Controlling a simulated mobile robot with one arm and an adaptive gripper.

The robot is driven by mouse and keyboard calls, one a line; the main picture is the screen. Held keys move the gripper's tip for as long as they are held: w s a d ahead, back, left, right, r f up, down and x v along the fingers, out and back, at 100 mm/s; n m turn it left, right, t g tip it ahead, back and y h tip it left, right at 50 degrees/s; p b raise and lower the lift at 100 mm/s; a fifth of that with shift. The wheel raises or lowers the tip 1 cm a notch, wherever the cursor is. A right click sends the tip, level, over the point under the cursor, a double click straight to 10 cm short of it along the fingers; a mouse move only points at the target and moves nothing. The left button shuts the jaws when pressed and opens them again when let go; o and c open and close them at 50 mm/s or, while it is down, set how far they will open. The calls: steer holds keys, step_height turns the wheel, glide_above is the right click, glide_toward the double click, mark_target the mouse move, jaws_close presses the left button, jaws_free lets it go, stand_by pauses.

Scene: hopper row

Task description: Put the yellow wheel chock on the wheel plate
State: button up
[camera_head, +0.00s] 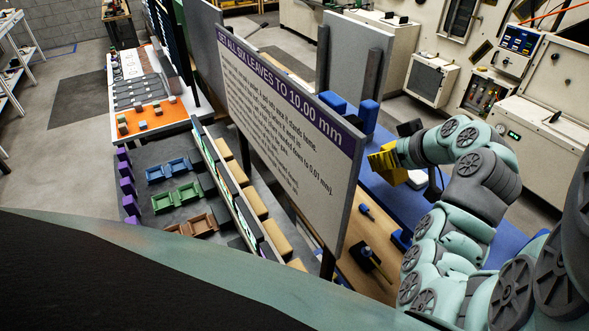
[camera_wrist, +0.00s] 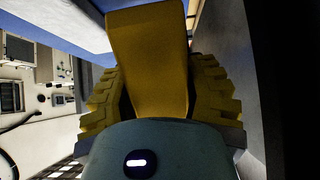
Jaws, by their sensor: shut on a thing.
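My gripper (camera_head: 387,160) is at the right in the head view, above a blue-topped bench and just right of the large sign. In the wrist view its ridged yellow fingers stand on both sides of a smooth yellow block, the wheel chock (camera_wrist: 150,62). My gripper is shut on the chock, which extends away from the palm. In the head view I cannot clearly separate the chock from the yellow fingers. I cannot make out the wheel plate in either view.
The large sign (camera_head: 290,130) stands close left of my gripper. Blue blocks (camera_head: 367,116) are behind it. The blue bench surface (camera_head: 405,200) below has bare room. A wooden surface (camera_head: 362,278) with blue-and-black items is in front.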

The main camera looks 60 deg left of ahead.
steer(key=shift+w+a+p, duration=0.1)
steer(key=shift+a+p, duration=0.15)
steer(key=shift+p, duration=0.2)
step_height(320, 180, down, 3)
steer(key=shift+r+p, duration=0.2)
steer(key=shift+p, duration=1.05)
steer(key=shift+f, duration=0.55)
steer(key=shift+f, duration=0.15)
steer(key=o, duration=1.2)
